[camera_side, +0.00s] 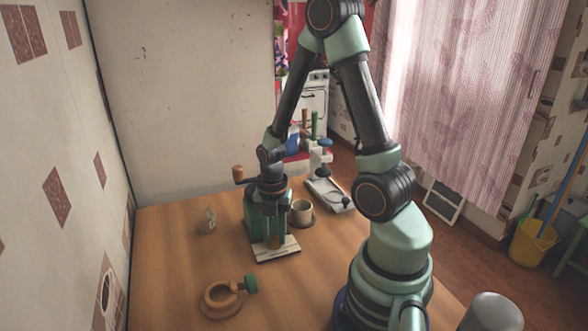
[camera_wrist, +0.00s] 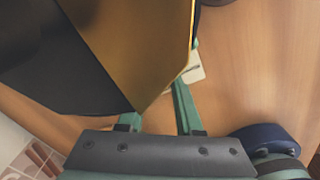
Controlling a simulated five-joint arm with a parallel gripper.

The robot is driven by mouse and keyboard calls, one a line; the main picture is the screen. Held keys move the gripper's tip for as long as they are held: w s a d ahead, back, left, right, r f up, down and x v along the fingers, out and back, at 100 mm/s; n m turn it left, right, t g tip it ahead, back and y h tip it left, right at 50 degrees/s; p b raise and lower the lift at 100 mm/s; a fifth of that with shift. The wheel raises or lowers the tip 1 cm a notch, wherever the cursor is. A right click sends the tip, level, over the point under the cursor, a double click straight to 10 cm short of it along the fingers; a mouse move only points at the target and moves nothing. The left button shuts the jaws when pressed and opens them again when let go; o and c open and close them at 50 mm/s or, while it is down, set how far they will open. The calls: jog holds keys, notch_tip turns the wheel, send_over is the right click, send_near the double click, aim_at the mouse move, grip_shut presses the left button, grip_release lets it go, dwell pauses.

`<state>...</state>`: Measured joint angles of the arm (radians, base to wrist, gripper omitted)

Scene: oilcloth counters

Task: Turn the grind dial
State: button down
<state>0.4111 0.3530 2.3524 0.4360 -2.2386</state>
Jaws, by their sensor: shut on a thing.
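The grinder (camera_side: 253,218) is a dark green upright body on a pale base (camera_side: 287,250), with a crank ending in a wooden knob (camera_side: 238,173). My gripper (camera_side: 274,230) points down at its front, its fingers reaching near the base. A small brass-coloured part, which looks like the grind dial (camera_side: 275,242), shows low between the fingertips. My gripper is shut on it, though its outline is mostly hidden. In the wrist view, a large gold surface (camera_wrist: 135,45) and a dark one beside it fill the upper left, covering part of the fingers (camera_wrist: 158,112).
A wooden ring with a green-knobbed handle (camera_side: 221,299) lies at the front. A small clear jar (camera_side: 206,221) stands left of the grinder. A cup (camera_side: 302,210) on a dark saucer and a pale-based stand (camera_side: 328,195) are to the right.

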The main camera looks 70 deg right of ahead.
aim_at(274, 237)
jog(key=c, duration=0.6)
grip_release()
jog(key=shift+r, duration=0.1)
notch_tip(274, 237, up, 12)
dwell(0.5)
jog(key=a+r+m+t, duration=0.2)
jog(key=a+r+m, duration=0.1)
jog(key=m, duration=0.4)
jog(key=a+r+m+t, duration=0.1)
jog(key=a+r+m, duration=0.3)
jog(key=m, duration=0.3)
jog(key=w+a+r+m+t, duration=0.1)
jog(key=a+r+m+t, duration=0.1)
jog(key=a+r+m, duration=0.2)
jog(key=shift+a+m+t, duration=0.15)
jog(key=shift+a+m, duration=0.1)
jog(key=shift+m, duration=0.5)
jog(key=shift+a+m+t, duration=0.15)
jog(key=shift+a+m, duration=0.1)
jog(key=shift+m, duration=0.5)
